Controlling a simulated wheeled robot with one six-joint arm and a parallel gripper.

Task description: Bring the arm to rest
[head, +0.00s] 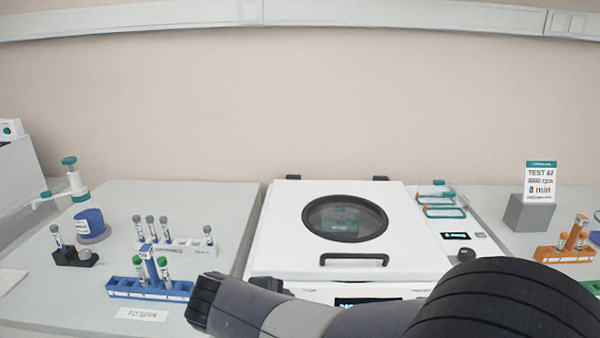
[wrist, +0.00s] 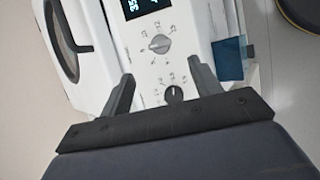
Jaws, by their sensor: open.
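My gripper (wrist: 161,92) is open and empty in the wrist view, its two dark fingers apart. Between and beyond them is the white front panel of the centrifuge (wrist: 125,62), with a lit display (wrist: 146,6) and knobs. I cannot tell whether the fingers touch it. In the head view my arm (head: 320,318) reaches across the lower part of the picture, in front of the centrifuge (head: 270,235). The fingers are not visible there. The centrifuge lid (head: 420,245) is down, with a round window and a dark handle (head: 355,259).
At left stand a blue rack (head: 125,288) with capped tubes, a white rack (head: 200,245) with tubes, and a bottle-like dispenser (head: 75,180). At right are an orange rack (head: 550,255) and a grey block (head: 530,212) bearing a "TEST" sign (head: 541,180).

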